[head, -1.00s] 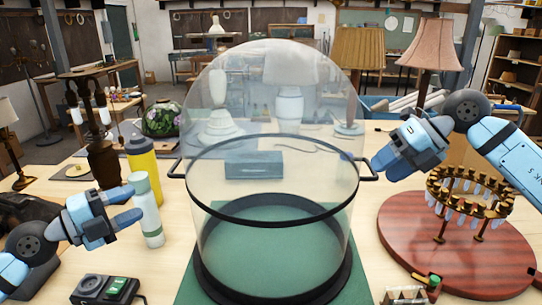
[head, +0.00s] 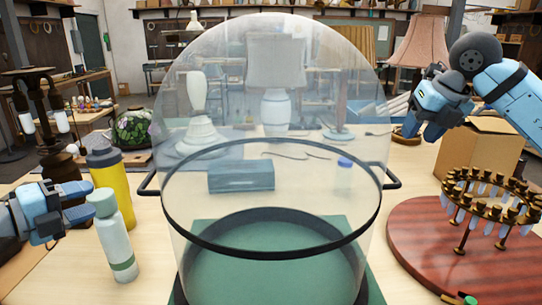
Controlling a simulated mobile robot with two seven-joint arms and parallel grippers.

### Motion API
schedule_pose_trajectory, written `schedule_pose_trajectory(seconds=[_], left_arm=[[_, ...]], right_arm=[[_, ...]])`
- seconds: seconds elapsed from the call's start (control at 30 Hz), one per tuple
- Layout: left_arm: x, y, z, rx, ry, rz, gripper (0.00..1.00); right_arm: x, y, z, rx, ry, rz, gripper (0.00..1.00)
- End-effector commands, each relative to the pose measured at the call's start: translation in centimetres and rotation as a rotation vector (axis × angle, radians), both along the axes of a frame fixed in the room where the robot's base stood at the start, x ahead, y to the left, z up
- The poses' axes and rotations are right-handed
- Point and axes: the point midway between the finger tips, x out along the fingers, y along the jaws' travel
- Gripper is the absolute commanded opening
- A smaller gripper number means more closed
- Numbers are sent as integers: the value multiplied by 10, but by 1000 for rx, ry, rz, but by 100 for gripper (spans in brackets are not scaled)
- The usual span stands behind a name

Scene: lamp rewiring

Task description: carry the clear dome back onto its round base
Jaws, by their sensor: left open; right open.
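The large clear dome (head: 275,90) stands upright in the middle of the head view. A black band circles it, with a black handle on the left (head: 148,184) and on the right (head: 394,180). Its clear wall continues below the band to the dark round base (head: 362,283) on a green mat (head: 376,296); the front bottom edge is cut off, so the full seating is hidden. My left gripper (head: 82,202) is open and empty, left of the left handle and apart from it. My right gripper (head: 424,128) is open and empty, above and right of the right handle.
A white-green bottle (head: 114,243) and a yellow bottle (head: 118,185) stand between my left gripper and the dome. At right a brass ring with hanging crystals (head: 490,203) stands on a red-brown round board (head: 425,235). A cardboard box (head: 475,155) is behind it.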

Motion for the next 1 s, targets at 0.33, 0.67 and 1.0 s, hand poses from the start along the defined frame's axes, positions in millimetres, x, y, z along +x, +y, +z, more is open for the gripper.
schedule_pose_trajectory(seconds=[0.33,0.67,1.0], left_arm=[[42,-38,-6,-4,-3,-3,44],[85,-76,-15,-2,-1,-1,44],[99,-88,-18,-1,1,-1,44]], right_arm=[[22,10,-53,0,5,1,44],[45,19,-105,1,3,2,44],[52,21,-122,1,1,1,44]])
